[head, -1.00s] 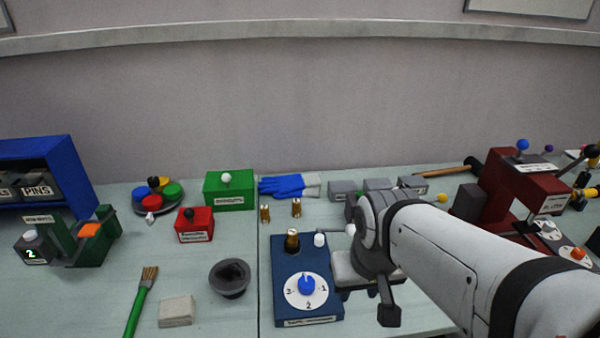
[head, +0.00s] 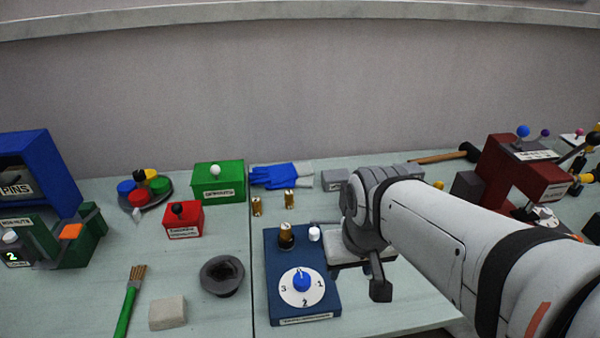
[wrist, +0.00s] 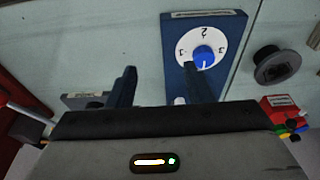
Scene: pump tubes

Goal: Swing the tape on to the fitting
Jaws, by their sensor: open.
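A blue box (head: 283,255) stands on the bench and carries a white dial (head: 318,290) with a blue knob (head: 302,281). Toward its back, a brass fitting (head: 286,231) stands upright, dark around its lower part. A white cap-like piece (head: 314,233) is just right of it. I cannot make out any tape for certain. My gripper (wrist: 160,70) is open, seen in the wrist view, with its right finger over the edge of the blue box and its left finger over the bench.
Two loose brass fittings (head: 289,199) stand behind the blue box. A dark round bowl (head: 222,274), a red box (head: 183,219) and a green box (head: 219,184) are to the left. Grey blocks (head: 334,180) stand behind my wrist, and a dark red machine (head: 521,165) is at right.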

